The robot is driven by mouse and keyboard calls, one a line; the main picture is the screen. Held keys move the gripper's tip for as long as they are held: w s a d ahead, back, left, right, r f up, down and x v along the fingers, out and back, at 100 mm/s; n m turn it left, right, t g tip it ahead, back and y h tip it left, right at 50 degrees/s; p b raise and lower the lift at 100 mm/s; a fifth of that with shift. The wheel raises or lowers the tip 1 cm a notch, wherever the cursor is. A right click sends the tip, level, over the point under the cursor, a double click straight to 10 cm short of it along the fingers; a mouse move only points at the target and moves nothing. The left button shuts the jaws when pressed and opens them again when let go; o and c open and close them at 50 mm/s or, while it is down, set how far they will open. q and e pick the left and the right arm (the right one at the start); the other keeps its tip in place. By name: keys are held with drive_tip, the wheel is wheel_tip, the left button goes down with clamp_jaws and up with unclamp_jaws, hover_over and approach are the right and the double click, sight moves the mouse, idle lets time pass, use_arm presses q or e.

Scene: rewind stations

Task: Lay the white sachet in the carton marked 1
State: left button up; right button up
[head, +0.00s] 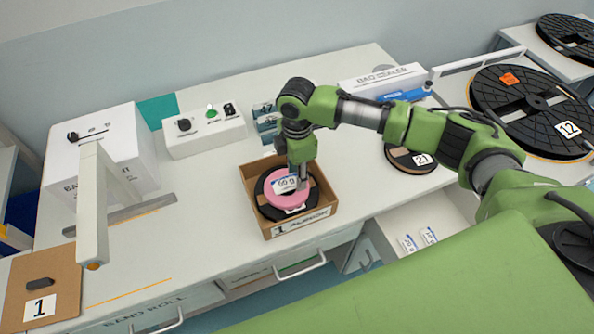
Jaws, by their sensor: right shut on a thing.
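The open brown carton marked 1 (298,226) stands near the front edge of the white worktop. In it lies a black reel (271,208) with a pink roll (290,201) on top. My right gripper (296,178) reaches down into the carton from above. It is shut on the white sachet (284,185), which has a blue edge and reads 60 g. The sachet is over the pink roll; I cannot tell whether it touches it. The gripper hides part of the sachet. My left gripper is not in view.
An open drawer (385,243) below the worktop holds more sachets (418,240). A control box (203,132) and a white machine (118,160) stand on the left. A reel marked 21 (402,160) and a long white box (372,84) lie to the right.

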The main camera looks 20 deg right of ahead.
drive_tip(key=shift+f, duration=0.2)
drive_tip(key=shift+f, duration=0.4)
drive_tip(key=o, duration=1.1)
wheel_tip(320, 180, up, 13)
drive_tip(key=b, duration=0.3)
drive_tip(key=shift+s+f, duration=0.1)
drive_tip(key=shift+f, duration=0.1)
